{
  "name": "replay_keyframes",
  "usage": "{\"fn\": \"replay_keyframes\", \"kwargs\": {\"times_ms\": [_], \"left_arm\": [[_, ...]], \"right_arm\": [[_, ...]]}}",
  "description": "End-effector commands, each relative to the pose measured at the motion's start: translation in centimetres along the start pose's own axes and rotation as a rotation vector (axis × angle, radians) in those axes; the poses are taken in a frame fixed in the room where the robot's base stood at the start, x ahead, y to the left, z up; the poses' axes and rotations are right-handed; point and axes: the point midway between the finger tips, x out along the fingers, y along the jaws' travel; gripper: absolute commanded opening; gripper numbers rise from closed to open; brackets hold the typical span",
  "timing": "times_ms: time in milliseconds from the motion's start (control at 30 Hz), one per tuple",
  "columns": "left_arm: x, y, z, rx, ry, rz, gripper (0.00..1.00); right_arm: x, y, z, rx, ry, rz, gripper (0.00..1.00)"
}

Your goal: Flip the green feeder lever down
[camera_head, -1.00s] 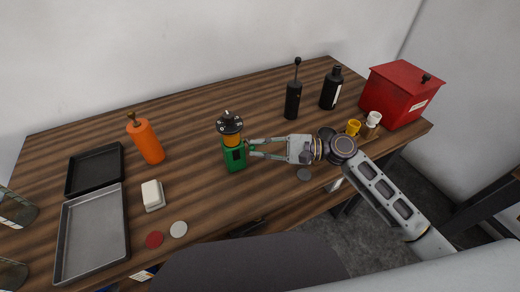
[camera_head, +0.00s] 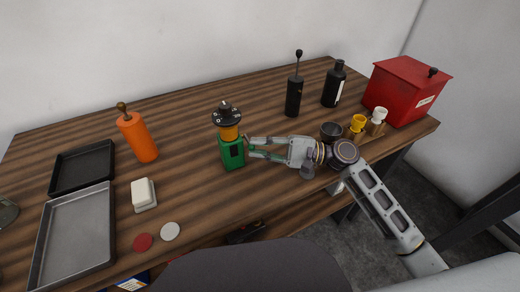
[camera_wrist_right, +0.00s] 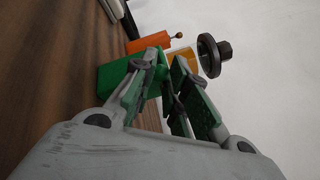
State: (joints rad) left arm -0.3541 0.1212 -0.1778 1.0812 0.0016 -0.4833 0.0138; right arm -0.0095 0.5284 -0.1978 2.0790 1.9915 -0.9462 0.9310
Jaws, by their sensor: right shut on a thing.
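The green feeder (camera_head: 232,153) stands upright near the middle of the table, with a yellow band and a black round top. It also shows in the right wrist view (camera_wrist_right: 115,75), beyond my fingers. My right gripper (camera_head: 251,148) comes from the right and reaches the feeder's right side. Its fingers (camera_wrist_right: 163,77) are shut on the small green lever, which they mostly hide; its exact angle is hard to tell. My left gripper is not in view.
Black bottles (camera_head: 294,97) stand behind my right arm. A red box (camera_head: 404,92) is at the right end. Bare table surrounds the feeder.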

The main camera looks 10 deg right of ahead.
Motion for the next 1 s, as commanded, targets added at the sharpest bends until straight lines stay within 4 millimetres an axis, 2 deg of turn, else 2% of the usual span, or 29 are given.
{"fn": "replay_keyframes", "kwargs": {"times_ms": [533,567,733,1000], "left_arm": [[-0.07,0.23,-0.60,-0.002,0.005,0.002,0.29],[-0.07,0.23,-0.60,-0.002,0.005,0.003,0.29],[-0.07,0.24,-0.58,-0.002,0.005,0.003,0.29],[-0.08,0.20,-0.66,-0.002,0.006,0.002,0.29]], "right_arm": [[-0.01,0.29,-0.22,-0.010,-0.001,-0.001,0.00],[-0.01,0.29,-0.22,-0.010,-0.001,-0.001,0.17],[-0.01,0.22,-0.18,-0.010,-0.002,-0.002,0.39],[0.00,0.09,-0.10,-0.012,-0.003,-0.004,0.39]]}}
